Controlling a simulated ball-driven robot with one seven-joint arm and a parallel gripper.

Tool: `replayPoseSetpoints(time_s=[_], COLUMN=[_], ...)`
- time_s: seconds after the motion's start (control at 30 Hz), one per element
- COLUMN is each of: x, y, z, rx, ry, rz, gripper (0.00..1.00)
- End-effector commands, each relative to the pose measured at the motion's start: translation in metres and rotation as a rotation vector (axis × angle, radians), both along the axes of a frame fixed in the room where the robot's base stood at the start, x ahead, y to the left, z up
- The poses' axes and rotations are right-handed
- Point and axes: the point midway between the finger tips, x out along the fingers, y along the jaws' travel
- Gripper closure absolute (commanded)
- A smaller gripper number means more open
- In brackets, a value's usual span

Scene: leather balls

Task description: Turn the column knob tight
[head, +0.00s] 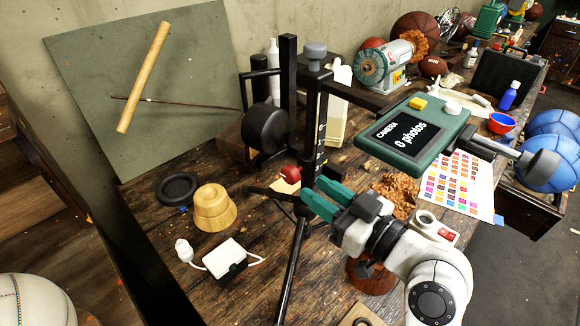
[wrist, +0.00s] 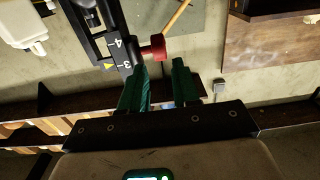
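The red column knob (head: 291,173) sticks out from the lower part of the black column (head: 312,130). In the wrist view the knob (wrist: 153,47) shows beside the column's scale (wrist: 116,52), with the marks 3 and 4 readable. My gripper (head: 312,190) has green fingers and is close to the knob, to its lower right in the head view. In the wrist view my gripper (wrist: 161,66) is open, with nothing between its fingers. The knob lies just beyond the fingertips, nearer the left finger. I see no contact, though the exact depth is hard to tell.
A green camera box (head: 412,130) reading "0 photos" hangs on the column's side arm above my wrist. The stand's dark legs (head: 293,262) spread below. A wooden knob-shaped block (head: 214,208) and a white box (head: 225,258) stand left on the bench.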

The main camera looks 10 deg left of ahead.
Motion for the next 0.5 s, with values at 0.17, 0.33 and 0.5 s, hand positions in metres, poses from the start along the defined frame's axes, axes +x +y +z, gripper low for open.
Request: replayPoseSetpoints(time_s=[0.17,0.33,0.5], x=[0.021,0.037,0.046], y=[0.028,0.049,0.059], z=[0.003,0.002,0.001], rx=[0.0,0.001,-0.001], ry=[0.002,0.003,0.003], rz=[0.002,0.001,-0.001], gripper=[0.69,0.69,0.69])
